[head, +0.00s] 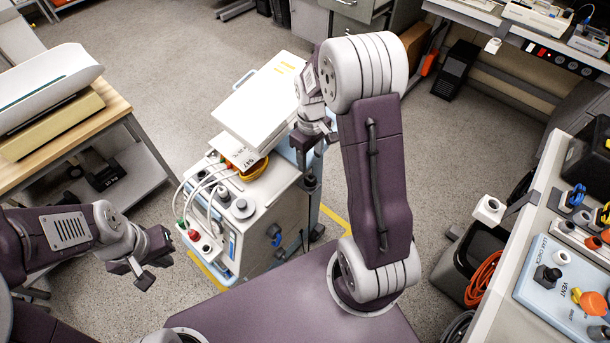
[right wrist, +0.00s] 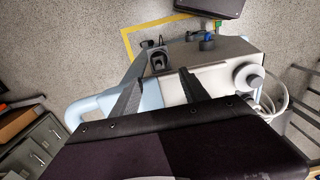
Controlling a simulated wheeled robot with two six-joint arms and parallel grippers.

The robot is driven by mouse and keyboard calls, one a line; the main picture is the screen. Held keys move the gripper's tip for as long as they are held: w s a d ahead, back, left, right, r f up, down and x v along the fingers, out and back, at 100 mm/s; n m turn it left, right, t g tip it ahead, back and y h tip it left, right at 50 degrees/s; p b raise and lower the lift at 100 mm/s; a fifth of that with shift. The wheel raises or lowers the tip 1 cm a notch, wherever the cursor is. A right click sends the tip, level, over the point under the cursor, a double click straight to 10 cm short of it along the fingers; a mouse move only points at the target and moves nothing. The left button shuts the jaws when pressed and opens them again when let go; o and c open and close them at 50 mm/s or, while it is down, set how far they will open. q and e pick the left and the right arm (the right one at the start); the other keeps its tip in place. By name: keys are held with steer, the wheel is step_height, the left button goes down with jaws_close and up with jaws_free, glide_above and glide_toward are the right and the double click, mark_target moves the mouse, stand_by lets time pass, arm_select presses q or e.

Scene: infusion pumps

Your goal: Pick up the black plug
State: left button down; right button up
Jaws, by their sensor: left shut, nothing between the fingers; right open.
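A black plug-like piece (head: 310,182) stands in a holder on the right side of the white and blue cart (head: 265,225). In the right wrist view a black piece (right wrist: 158,60) shows between and beyond my fingertips; I cannot tell whether they touch it. My right gripper (head: 304,150) is open above that side of the cart, partly hidden by its own arm; its fingers show in the wrist view (right wrist: 163,72). My left gripper (head: 148,270) is shut and empty, left of the cart.
The cart carries a white box (head: 262,98), a yellow and orange coil (head: 253,170), white tubes and a blue knob (head: 276,236). A wooden bench (head: 95,130) stands left. A counter with coloured plugs stands right, with a dark bin (head: 470,262) beside it. Floor lies between.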

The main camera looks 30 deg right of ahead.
mark_target(310, 174)
step_height(310, 174, down, 4)
steer(key=shift+s+r, duration=0.1)
steer(key=shift+r, duration=0.1)
steer(key=shift+d+f+b, duration=0.15)
steer(key=shift+f+b, duration=0.2)
steer(key=shift+f, duration=2.4)
jaws_close()
